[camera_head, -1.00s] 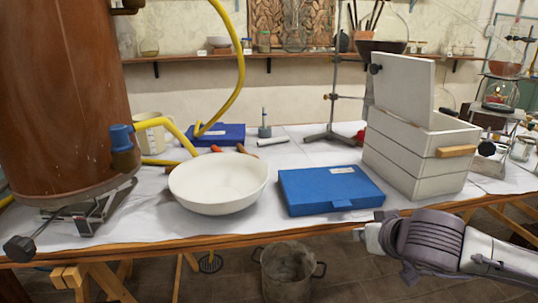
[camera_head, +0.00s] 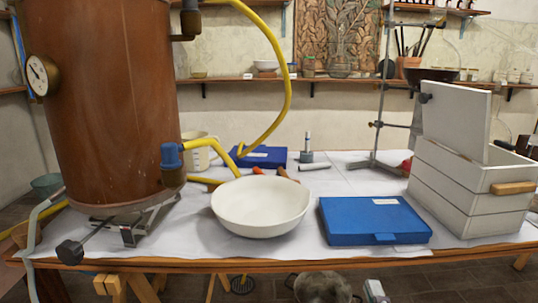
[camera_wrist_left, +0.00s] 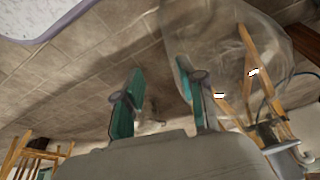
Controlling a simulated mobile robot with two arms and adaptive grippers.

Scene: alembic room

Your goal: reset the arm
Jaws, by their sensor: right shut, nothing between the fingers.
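My right gripper (camera_head: 375,291) shows only as a small piece at the bottom edge of the head view, below the table's front edge. It is shut and empty, and most of the right arm is out of the picture. My left gripper (camera_wrist_left: 162,95) shows in the left wrist view with its two green-padded fingers apart. It is open, with nothing seen between the fingers and tiled floor behind them. My left arm does not show in the head view.
The white-covered table (camera_head: 290,250) bears a copper boiler (camera_head: 105,110), a white bowl (camera_head: 260,208), a blue case (camera_head: 372,218) and an open white wooden box (camera_head: 465,185). A metal pot (camera_head: 322,288) stands below. A clear rounded vessel (camera_wrist_left: 225,45) shows in the wrist view.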

